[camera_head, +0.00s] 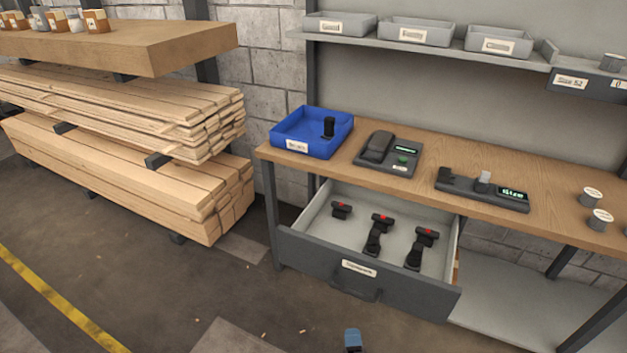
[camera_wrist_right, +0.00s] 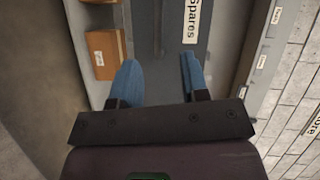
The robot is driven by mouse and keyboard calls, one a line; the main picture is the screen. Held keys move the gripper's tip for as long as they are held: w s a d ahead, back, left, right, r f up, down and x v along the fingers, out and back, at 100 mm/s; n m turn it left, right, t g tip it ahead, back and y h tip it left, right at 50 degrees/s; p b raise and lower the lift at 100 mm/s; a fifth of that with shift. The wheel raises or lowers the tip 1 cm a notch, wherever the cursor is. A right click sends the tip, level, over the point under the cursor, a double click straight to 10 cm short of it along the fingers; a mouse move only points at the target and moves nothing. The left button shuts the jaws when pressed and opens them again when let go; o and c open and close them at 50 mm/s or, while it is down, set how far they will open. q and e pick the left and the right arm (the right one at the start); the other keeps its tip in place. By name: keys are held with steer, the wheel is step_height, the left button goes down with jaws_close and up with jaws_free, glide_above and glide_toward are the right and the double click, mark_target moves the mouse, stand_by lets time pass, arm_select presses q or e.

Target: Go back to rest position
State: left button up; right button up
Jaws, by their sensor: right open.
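My right gripper (camera_head: 353,341) shows only as a blue fingertip at the bottom edge of the head view, low in front of the open drawer (camera_head: 362,272) and apart from it. In the right wrist view, its two blue fingers (camera_wrist_right: 160,78) are spread with nothing between them. Beyond them is a dark surface with a label reading "Spares" (camera_wrist_right: 193,22). My left gripper is in neither view.
The workbench (camera_head: 450,170) carries a blue bin (camera_head: 291,131) and dark devices. The pulled-out drawer holds several black items with red marks. Stacked timber (camera_head: 110,170) stands at left. The floor (camera_head: 190,300) before the drawer is mostly clear.

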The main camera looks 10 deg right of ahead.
step_height(320, 180, up, 5)
steer(key=d+n+g+y, duration=0.2)
steer(key=n+y, duration=0.2)
steer(key=n, duration=0.9)
steer(key=s+d+r+n+g+h, duration=0.2)
steer(key=s+d+n, duration=0.4)
steer(key=s+d, duration=0.4)
steer(key=s+g, duration=0.1)
steer(key=s, duration=0.3)
steer(key=shift+s+d+r, duration=0.15)
steer(key=shift+r, duration=0.25)
